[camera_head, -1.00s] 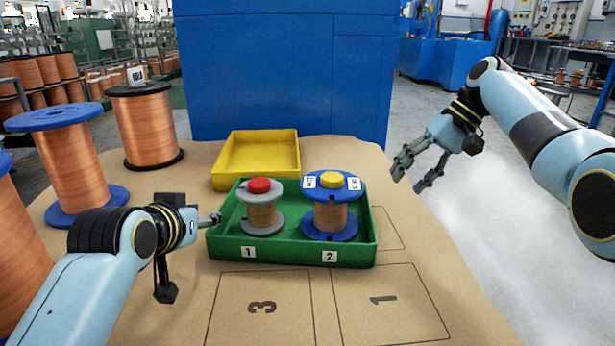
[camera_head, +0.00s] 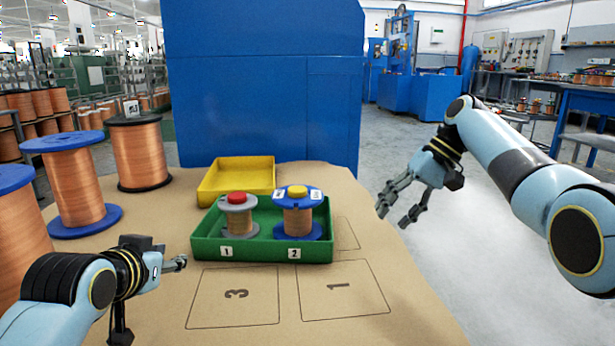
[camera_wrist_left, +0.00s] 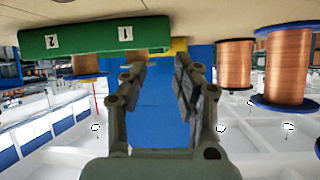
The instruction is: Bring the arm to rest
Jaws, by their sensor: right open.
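My left gripper (camera_head: 178,263) is at the lower left of the head view, left of and nearer than the green tray (camera_head: 262,249), apart from it. The left wrist view shows its fingers (camera_wrist_left: 161,66) spread with nothing between them. My right gripper (camera_head: 392,212) hangs open and empty past the right edge of the table. The green tray holds a grey spool with a red top (camera_head: 238,213) above label 1 and a blue spool with a yellow top (camera_head: 298,212) above label 2. The tray appears upside down in the left wrist view (camera_wrist_left: 85,38).
A yellow tray (camera_head: 236,192) stands behind the green one. Large copper spools (camera_head: 75,187) stand along the left side, one with black flanges (camera_head: 141,155). A blue cabinet (camera_head: 262,90) rises behind the table. Marked squares (camera_head: 240,310) on the front tabletop are bare.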

